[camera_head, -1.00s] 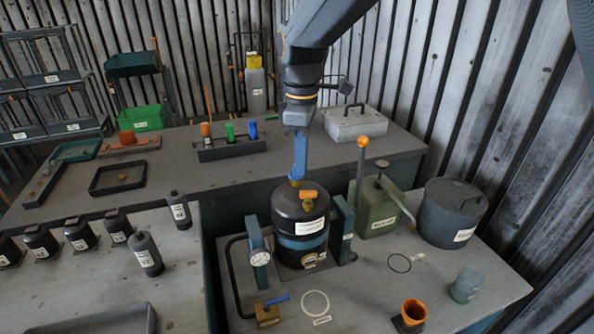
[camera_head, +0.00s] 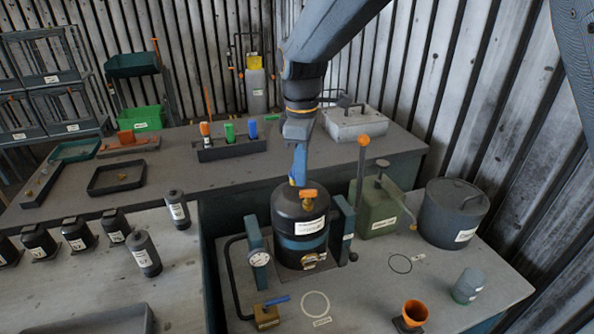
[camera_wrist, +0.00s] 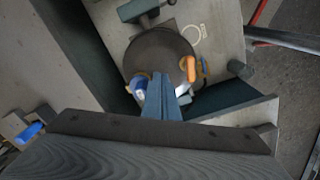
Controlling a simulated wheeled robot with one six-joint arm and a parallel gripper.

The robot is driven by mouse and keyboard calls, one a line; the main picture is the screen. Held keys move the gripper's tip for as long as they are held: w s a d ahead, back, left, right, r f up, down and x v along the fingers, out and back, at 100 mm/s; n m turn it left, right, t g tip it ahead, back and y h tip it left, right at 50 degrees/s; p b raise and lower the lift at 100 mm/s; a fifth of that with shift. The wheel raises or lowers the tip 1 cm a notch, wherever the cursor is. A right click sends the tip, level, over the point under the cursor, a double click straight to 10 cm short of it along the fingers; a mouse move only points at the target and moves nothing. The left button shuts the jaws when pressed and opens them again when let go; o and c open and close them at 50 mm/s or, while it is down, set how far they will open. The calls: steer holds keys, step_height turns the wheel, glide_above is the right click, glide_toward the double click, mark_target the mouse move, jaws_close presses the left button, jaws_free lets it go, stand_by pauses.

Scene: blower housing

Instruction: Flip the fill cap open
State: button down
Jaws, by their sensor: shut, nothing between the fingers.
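The dark cylindrical housing (camera_head: 287,213) stands upright between two blue-grey clamp blocks on the front bench. An orange handle-like part (camera_head: 308,195) sits on its top, also seen in the wrist view (camera_wrist: 188,68). A small blue part (camera_wrist: 139,83) is at the lid's edge beside my fingers; I cannot tell for certain which of these is the fill cap. My gripper (camera_head: 298,184) is shut and empty, pointing down at the far side of the housing's top. In the wrist view its fingertips (camera_wrist: 160,80) overlap the lid, and I cannot tell whether they touch.
A dial gauge (camera_head: 259,259) is at the left clamp. A green box with an orange-knobbed lever (camera_head: 364,141) stands close on the right, with a grey lidded pot (camera_head: 452,214) beyond it. An orange funnel cup (camera_head: 414,313) is at the front. Black bottles stand left.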

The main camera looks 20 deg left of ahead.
steer(key=shift+w+a, duration=0.2)
steer(key=shift+w, duration=0.05)
